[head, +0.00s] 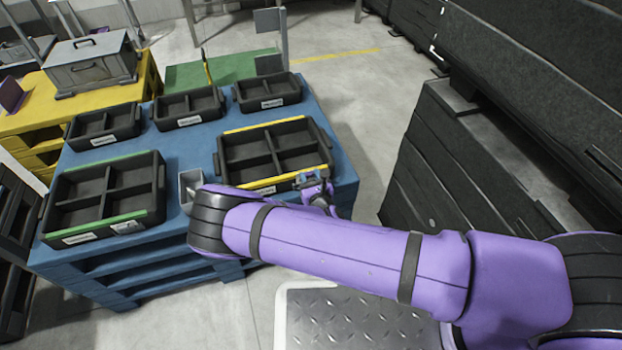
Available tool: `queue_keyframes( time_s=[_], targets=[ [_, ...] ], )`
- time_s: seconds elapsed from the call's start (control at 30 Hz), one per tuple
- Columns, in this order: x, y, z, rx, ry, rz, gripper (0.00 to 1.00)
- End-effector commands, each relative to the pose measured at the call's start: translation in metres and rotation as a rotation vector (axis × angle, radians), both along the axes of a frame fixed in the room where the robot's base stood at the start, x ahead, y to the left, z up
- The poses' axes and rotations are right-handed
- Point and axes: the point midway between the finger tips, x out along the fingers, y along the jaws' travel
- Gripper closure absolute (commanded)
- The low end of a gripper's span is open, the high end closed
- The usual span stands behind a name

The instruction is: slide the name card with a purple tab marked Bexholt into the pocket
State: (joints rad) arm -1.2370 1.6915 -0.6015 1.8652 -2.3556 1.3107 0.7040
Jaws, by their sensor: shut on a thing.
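My gripper (318,193) is at the front right of a black divided tray with yellow edges (322,151), close to its front wall. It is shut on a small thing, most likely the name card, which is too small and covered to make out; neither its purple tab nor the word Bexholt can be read. A small grey-blue piece (308,177) shows at the fingers, against the tray front; I cannot tell whether it is the card or the pocket. A white label (264,190) sits left of it on the same front.
The trays stand on a blue pallet table (188,150). A green-edged tray (60,205) is at left, with smaller labelled trays (188,106) behind. A small grey open box (190,184) stands between the large trays. Dark stacked panels (460,170) rise at right.

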Motion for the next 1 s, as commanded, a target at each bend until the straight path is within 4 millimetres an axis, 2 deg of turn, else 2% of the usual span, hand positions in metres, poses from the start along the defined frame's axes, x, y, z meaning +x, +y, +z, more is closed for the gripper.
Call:
queue_keyframes(
  time_s=[0.7, 1.0],
  targets=[
    [0.023, 0.007, -0.006, 0.001, -0.002, 0.0, 0.85],
    [0.022, 0.006, -0.017, -0.001, 0.0, 0.0, 0.85]
  ],
)
